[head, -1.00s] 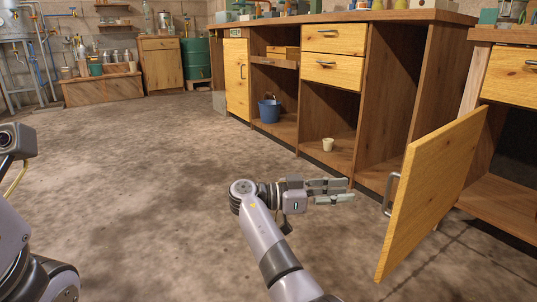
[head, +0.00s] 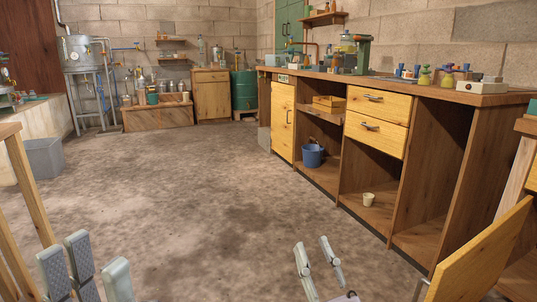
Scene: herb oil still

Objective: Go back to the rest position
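My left gripper (head: 88,266) shows at the bottom left of the head view. Its grey fingers with dark ribbed pads point up and stand apart, with nothing seen between them. My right gripper (head: 318,262) shows at the bottom, right of centre. Its two slim fingers point up and are spread, with only floor seen between them. Both wrists are mostly cut off by the frame's lower edge. The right gripper is left of the open wooden cabinet door (head: 477,262) and clear of it.
A long workbench (head: 452,150) with drawers and open shelves runs along the right. A blue bucket (head: 313,155) and a small cream cup (head: 368,199) stand in its lower bays. A wooden frame (head: 30,190) and grey bin (head: 42,158) are at left. The middle floor is clear.

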